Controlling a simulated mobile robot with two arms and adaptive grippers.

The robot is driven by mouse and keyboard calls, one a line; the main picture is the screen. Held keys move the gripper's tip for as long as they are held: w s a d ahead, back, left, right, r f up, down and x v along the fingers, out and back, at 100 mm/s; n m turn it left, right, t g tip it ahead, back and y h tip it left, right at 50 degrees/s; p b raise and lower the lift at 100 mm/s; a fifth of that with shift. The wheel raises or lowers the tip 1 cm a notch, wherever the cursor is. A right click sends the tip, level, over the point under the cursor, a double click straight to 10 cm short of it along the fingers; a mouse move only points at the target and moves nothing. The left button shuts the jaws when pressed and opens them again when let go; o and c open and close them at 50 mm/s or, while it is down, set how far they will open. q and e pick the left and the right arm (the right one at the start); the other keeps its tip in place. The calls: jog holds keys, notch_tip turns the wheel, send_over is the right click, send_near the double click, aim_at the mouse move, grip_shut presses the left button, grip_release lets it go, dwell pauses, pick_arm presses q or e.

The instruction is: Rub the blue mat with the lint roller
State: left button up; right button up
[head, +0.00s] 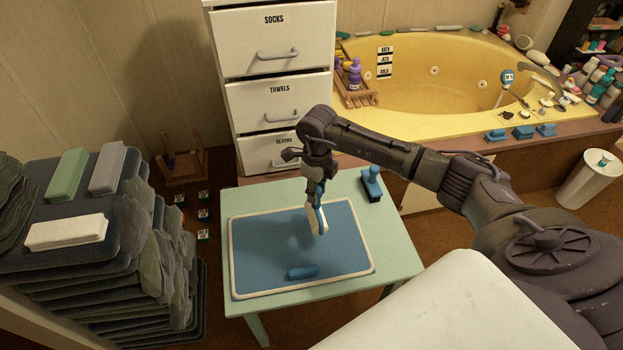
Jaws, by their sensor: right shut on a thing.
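The blue mat (262,245) with a pale border lies flat on a small light green table (410,262). My right gripper (316,184) is over the mat's right half, pointing down. It is shut on the lint roller (317,220), which shows a whitish head and a bit of blue at its upper end. The roller hangs steeply tilted, and it appears to be above the mat; I cannot see clearly whether it touches. My left gripper is not in view.
A small blue block (303,271) lies on the mat's front part. A blue handled tool (371,185) stands at the table's back right. A drawer cabinet (277,100) stands behind, stacked dark mats (150,270) at left, and a yellow tub (440,85) at back right.

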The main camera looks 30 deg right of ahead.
jog(key=shift+r+p, duration=0.35)
jog(key=shift+r, duration=0.7)
jog(key=shift+a, duration=0.1)
